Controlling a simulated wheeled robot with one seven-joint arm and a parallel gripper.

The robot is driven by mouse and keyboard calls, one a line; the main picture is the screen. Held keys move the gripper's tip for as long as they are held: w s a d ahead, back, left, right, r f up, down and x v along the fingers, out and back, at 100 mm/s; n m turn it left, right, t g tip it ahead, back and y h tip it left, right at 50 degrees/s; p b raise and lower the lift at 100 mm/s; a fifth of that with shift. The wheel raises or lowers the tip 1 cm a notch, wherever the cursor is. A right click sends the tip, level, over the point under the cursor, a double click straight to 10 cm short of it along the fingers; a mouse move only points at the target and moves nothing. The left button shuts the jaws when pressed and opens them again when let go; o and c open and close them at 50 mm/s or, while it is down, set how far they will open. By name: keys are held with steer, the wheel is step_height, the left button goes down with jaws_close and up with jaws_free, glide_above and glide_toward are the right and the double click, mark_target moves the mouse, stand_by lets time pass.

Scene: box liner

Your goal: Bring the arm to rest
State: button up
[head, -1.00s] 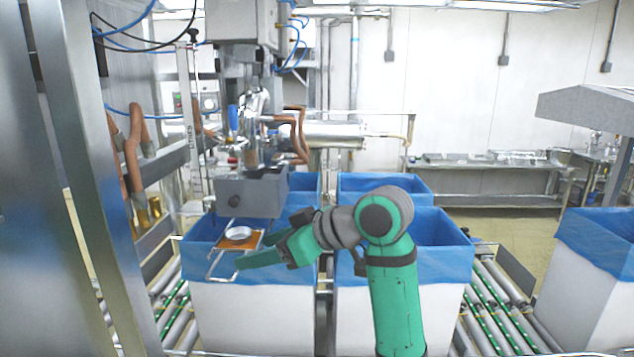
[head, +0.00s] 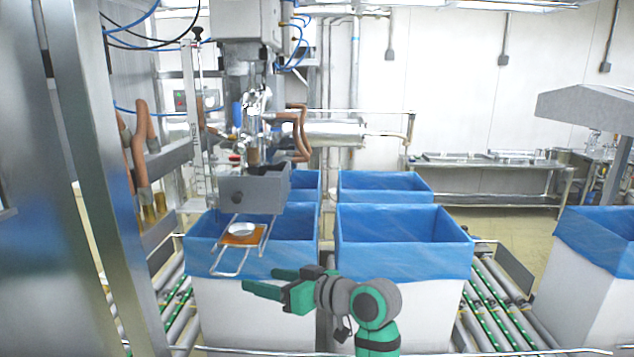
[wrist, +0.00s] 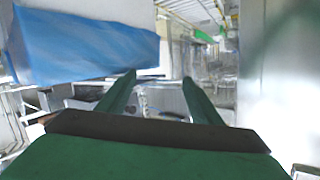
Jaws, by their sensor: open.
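My green and grey arm is folded low in front of the bins in the head view. My gripper (head: 262,281) points left, in front of the white side of the left front bin (head: 222,312). Its two green fingers are apart with nothing between them. In the wrist view my gripper (wrist: 160,80) also shows two separate, empty fingers. A blue-lined bin (wrist: 85,48) stands at the upper left of that view.
A wire rack (head: 229,268) with an orange plate and a white round dish (head: 241,229) juts over the left front bin, above my gripper. The right front bin (head: 420,300) stands beside my arm. Roller conveyors (head: 497,310) flank the bins. A metal post (head: 90,180) stands at left.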

step_height(320, 180, down, 11)
steer(key=m+t+h, duration=0.1)
steer(key=m+t, duration=0.2)
steer(key=m, duration=0.1)
steer(key=s+d+f+m+t+h, duration=0.2)
steer(key=s+d+f+m+h, duration=0.15)
steer(key=s+f, duration=0.55)
steer(key=s+d+f+m+t+h, duration=0.2)
steer(key=s+f+m+h, duration=0.25)
steer(key=f, duration=0.85)
steer(key=s+d+f+h, duration=0.2)
steer(key=s, duration=0.6)
steer(key=s+d+f+h, duration=0.1)
steer(key=s+d+f, duration=0.15)
steer(key=s, duration=0.55)
steer(key=s+d+r+n, duration=0.1)
steer(key=s+r+n, duration=0.2)
steer(key=s, duration=1.3)
step_height(320, 180, up, 2)
steer(key=shift+h, duration=0.3)
steer(key=shift+s+a+r, duration=0.2)
steer(key=shift+s+r, duration=0.3)
steer(key=shift+s, duration=0.35)
